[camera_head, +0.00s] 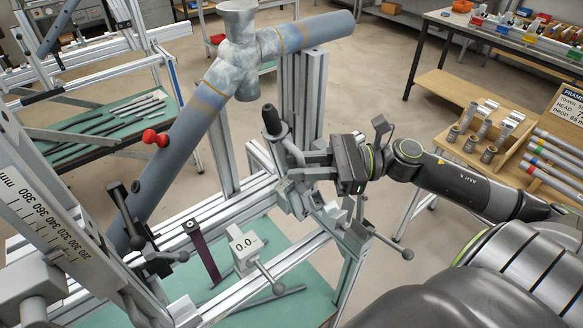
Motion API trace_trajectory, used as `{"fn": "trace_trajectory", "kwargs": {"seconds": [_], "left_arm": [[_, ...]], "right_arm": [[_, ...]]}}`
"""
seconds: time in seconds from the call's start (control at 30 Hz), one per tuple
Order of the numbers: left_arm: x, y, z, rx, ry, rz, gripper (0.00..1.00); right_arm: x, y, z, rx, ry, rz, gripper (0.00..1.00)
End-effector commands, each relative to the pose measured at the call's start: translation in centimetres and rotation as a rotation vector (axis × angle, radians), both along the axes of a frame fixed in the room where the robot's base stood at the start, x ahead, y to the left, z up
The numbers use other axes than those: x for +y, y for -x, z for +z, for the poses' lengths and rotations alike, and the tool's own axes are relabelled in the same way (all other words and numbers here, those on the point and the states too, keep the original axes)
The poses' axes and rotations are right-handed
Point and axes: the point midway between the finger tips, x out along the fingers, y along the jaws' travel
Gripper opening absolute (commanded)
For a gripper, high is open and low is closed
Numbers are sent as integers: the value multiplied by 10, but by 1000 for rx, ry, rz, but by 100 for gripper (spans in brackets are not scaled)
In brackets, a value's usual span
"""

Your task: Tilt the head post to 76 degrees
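My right gripper (303,169) reaches in from the right to the jig's clamp, beside a lever with a black knob (270,119). Its fingers overlap the metal parts there, and I cannot tell whether they grip anything. An upright aluminium post (302,90) stands behind the clamp; I cannot tell for certain that it is the head post. Blue-grey tubes (187,118) meet at a silvery joint (240,55) above the jig. My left gripper is not in view.
A slanted mm scale (45,225) stands at the left. Black-knobbed levers (403,252) stick out around the jig. A wooden rack (490,150) with metal cylinders and tubes stands at the right, beside a partly hidden sign (566,108).

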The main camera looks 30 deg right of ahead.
Motion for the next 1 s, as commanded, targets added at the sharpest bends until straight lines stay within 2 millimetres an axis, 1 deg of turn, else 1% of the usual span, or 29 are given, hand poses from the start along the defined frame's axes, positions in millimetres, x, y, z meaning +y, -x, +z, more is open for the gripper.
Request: {"fn": "trace_trajectory", "kwargs": {"seconds": [0.1, 0.3, 0.73, 0.77, 0.9, 1.0], "left_arm": [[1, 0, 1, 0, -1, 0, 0], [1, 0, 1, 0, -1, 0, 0], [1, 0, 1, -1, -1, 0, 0], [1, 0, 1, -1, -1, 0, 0], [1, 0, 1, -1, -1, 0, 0], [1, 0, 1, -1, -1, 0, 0]], "right_arm": [[8, -4, 1, -4, -2, 2, 22], [16, -8, 1, -2, -1, 1, 22], [18, -10, 0, 1, 2, -2, 22], [18, -10, 0, 1, 2, -2, 19], [18, -10, 0, 1, 2, -2, 1], [18, -10, 0, 2, 1, -2, 0]]}}
